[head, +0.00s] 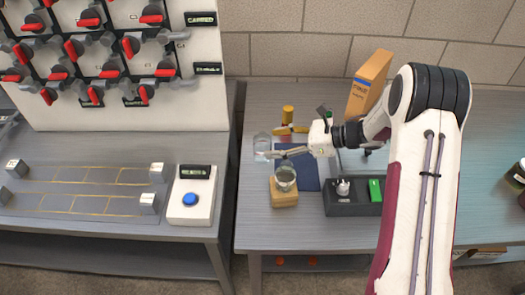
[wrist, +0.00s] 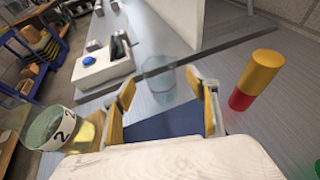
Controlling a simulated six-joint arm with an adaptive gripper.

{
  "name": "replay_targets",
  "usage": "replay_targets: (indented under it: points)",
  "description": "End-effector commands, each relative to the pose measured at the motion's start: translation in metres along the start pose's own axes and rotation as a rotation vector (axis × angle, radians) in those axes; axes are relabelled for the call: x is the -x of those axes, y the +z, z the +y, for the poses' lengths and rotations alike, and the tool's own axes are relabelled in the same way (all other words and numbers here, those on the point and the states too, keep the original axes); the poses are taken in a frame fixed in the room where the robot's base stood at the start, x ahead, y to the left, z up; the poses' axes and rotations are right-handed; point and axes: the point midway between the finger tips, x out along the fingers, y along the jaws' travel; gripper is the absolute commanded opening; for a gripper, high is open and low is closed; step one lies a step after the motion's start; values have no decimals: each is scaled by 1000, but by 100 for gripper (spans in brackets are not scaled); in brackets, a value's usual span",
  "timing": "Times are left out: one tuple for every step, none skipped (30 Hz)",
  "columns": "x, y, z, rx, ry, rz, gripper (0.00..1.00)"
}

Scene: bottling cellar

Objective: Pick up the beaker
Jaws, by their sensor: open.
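A clear, empty-looking glass beaker (head: 262,144) stands upright near the left edge of the right-hand table. It also shows in the wrist view (wrist: 158,72), straight ahead between the lines of the two fingers. My gripper (head: 276,142) is open and points left at the beaker, with nothing seen held. In the wrist view its yellow-padded fingertips (wrist: 161,90) lie either side of the beaker's near side. I cannot tell whether the beaker stands partly between them or just beyond.
A glass vessel (head: 285,178) marked 2 stands on a wooden block (head: 284,197), close in front of my gripper. A yellow-and-red cylinder (wrist: 256,80) stands on the other side. A blue mat (head: 308,176) lies below. A black box (head: 350,208) and an upright cardboard box (head: 368,85) are to the right.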

Motion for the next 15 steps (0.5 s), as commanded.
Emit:
replay_targets:
  points:
    - [0,0,0,0,0,0,58]
    - [0,0,0,0,0,0,58]
    - [0,0,0,0,0,0,58]
    - [0,0,0,0,0,0,58]
    - [-1,0,0,0,1,0,58]
    - [-2,0,0,0,1,0,58]
    - [-4,0,0,0,1,0,58]
    - [-6,0,1,0,2,0,58]
    - [-9,0,1,0,3,0,58]
    - [-11,0,1,0,3,0,58]
    - [-14,0,1,0,4,0,58]
    - [-18,0,1,0,3,-1,58]
    - [-21,0,1,0,3,-1,58]
    - [-25,-1,1,0,3,0,58]
    - [-30,-1,2,1,4,1,58]
